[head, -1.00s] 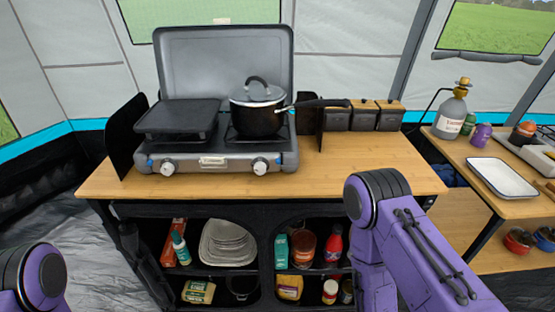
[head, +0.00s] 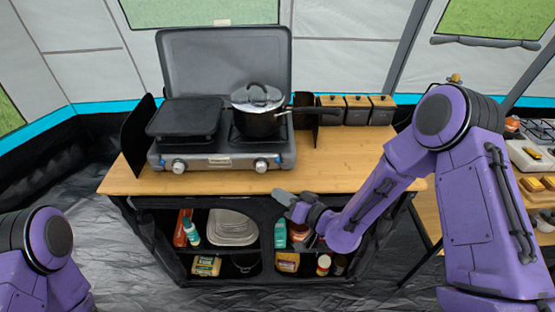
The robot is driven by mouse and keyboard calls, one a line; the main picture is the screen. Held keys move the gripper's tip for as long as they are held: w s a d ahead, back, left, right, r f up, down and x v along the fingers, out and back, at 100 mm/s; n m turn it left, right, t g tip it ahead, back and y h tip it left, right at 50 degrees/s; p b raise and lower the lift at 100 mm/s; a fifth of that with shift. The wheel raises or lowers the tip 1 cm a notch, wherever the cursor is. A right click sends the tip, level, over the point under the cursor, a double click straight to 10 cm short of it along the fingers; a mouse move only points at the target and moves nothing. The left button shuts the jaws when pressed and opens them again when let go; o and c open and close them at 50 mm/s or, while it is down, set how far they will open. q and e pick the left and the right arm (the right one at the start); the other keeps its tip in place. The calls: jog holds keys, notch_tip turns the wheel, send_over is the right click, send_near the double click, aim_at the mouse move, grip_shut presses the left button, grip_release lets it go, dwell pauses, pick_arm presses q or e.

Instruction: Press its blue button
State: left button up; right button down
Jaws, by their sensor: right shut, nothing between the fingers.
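A black pot (head: 256,124) with a grey lid and a long handle (head: 318,110) pointing right sits on the right burner of the grey camp stove (head: 222,161). A small bluish spot shows where the handle meets the pot; it is too small to tell if it is a button. The stove front has two white knobs (head: 261,165) and a pale central plate; I see no clear blue button there. My right gripper (head: 281,197) is shut and empty, just in front of the table's front edge, below and right of the right knob. My left gripper is out of view.
The wooden table (head: 350,160) has bare room right of the stove. Black canisters (head: 357,110) with wooden lids stand behind it. A side table (head: 430,200) stands at the right.

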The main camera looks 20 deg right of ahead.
aim_at(277, 161)
jog(key=w, duration=0.2)
jog(key=w+d, duration=0.1)
jog(key=w, duration=0.1)
jog(key=w+d, duration=0.1)
jog(key=w, duration=0.2)
jog(key=shift+f, duration=0.1)
jog(key=shift+w+d+b, duration=0.25)
jog(key=shift+w+b, duration=0.1)
jog(key=shift+w, duration=0.35)
dwell(1.5)
jog(key=shift+w+d, duration=0.1)
jog(key=shift+w, duration=0.3)
jog(key=shift+w+d+b, duration=0.15)
jog(key=shift+w+b, duration=0.15)
jog(key=shift+w, duration=0.1)
dwell(0.5)
jog(key=shift+s, duration=0.1)
jog(key=shift+s+a, duration=0.25)
jog(key=shift+s, duration=0.45)
